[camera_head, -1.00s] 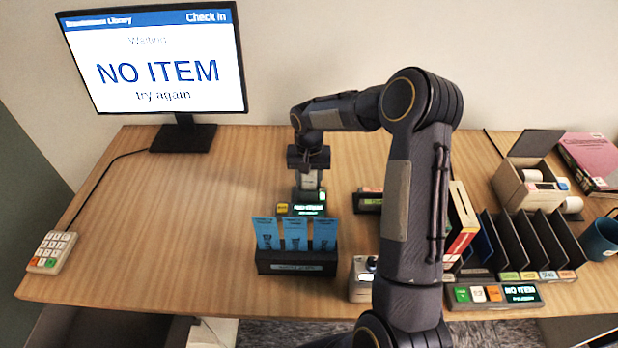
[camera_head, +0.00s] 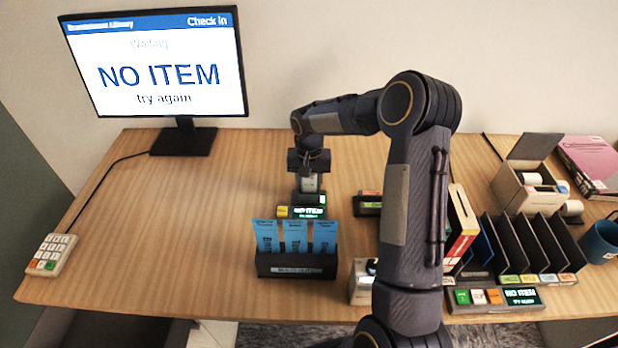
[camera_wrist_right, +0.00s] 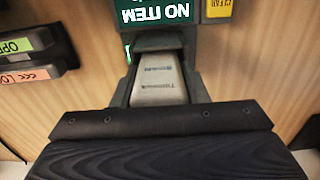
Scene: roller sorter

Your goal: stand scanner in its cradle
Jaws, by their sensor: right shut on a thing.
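My right gripper (camera_head: 309,174) reaches down over the middle of the desk. It is shut on a light grey block with small dark lettering, which I take to be the scanner (camera_wrist_right: 160,82); it also shows below the jaws in the head view (camera_head: 309,184). A dark unit with a lit NO ITEM display (camera_head: 309,212) and a yellow button lies just in front of it. I cannot tell whether the block touches this unit or the desk. No cradle can be made out for certain. My left gripper is out of view.
A dark holder (camera_head: 296,271) with blue cards stands in front of the gripper. A grey device (camera_head: 361,284) is partly hidden by my right arm. Sorter slots (camera_head: 535,240) fill the right side. A monitor (camera_head: 155,65) and keypad (camera_head: 51,254) are left; the desk between is clear.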

